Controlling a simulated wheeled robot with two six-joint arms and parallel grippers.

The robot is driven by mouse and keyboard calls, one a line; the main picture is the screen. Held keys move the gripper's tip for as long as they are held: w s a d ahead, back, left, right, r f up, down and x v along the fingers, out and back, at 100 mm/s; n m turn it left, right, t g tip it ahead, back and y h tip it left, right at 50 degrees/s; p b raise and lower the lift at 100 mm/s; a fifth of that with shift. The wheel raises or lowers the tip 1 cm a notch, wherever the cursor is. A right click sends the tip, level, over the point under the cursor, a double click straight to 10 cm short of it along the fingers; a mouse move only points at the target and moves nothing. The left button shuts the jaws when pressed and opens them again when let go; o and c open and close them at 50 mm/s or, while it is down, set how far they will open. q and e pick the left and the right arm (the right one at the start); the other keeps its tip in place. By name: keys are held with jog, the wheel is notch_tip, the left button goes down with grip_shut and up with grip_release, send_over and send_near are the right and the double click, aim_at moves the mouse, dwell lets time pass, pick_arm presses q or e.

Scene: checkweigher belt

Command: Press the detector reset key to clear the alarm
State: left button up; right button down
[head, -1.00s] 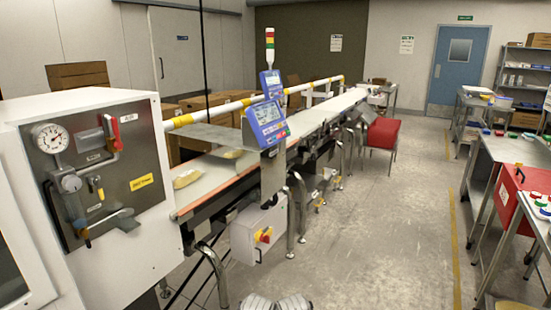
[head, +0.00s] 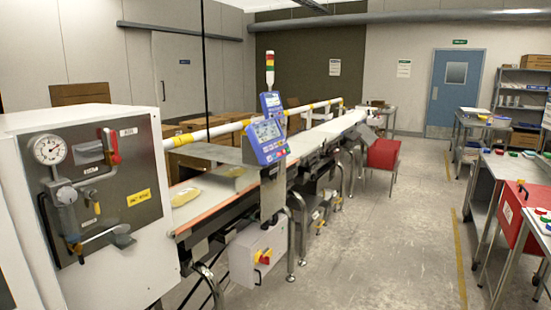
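Two blue operator panels stand beside the conveyor. The nearer panel (head: 267,140) has a lit screen and buttons below it; the farther panel (head: 271,104) is smaller. I cannot make out which key is the detector reset key. A signal tower (head: 269,68) with red, yellow and green sections rises behind them. Neither of my grippers shows in the head view.
A white cabinet (head: 130,270) with a gauge and valve handles stands at the left. The belt (head: 215,178) carries yellowish packs (head: 186,196). A control box (head: 257,254) with a red-yellow switch hangs below. A red bin (head: 383,153) stands farther back. The floor (head: 380,240) at centre right is clear.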

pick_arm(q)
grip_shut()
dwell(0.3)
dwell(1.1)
